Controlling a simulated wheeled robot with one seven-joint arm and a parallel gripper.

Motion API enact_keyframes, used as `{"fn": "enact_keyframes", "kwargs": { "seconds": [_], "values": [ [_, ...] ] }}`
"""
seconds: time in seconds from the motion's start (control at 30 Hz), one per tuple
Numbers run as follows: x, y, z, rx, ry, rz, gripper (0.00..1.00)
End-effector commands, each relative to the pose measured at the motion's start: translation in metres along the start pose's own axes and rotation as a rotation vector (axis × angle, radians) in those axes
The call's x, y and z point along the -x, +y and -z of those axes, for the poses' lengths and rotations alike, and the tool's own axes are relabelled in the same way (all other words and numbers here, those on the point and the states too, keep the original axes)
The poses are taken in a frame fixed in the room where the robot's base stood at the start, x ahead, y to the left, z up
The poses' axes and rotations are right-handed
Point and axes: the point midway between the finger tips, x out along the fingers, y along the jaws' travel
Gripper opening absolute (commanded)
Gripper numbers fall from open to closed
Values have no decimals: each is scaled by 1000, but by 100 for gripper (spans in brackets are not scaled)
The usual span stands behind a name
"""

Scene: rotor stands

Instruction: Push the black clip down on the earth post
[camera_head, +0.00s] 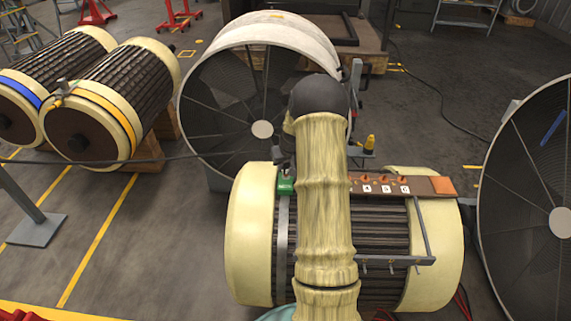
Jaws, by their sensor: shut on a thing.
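A green block (286,186) sits on top of the near rotor (250,235), at the upper end of a grey metal strap. A small dark piece (281,164) stands just above the green block, partly behind my arm. I cannot tell whether it is the black clip, the earth post or part of my gripper. My sleeved arm rises over the rotor to a dark joint and covers the middle of the view. My gripper is hidden behind the arm, so its hold does not show.
A brown terminal board (432,185) with lettered tags and an orange end lies across the rotor, right of my arm. A large round fan housing (215,115) stands behind, another fan (530,200) at right. Two rotors (125,95) lie on wooden supports at left.

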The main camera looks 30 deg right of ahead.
Motion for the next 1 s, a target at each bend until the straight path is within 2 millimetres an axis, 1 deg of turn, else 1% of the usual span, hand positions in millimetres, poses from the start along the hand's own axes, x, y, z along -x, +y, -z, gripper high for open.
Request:
{"fn": "enact_keyframes", "kwargs": {
  "seconds": [0.77,0.8,0.9,1.0],
  "values": [
    [-9,0,-4,0,0,0,0],
    [-8,0,-3,0,1,0,32],
    [-8,0,-3,0,0,0,50],
    [-8,0,-3,0,0,0,50]
  ]
}}
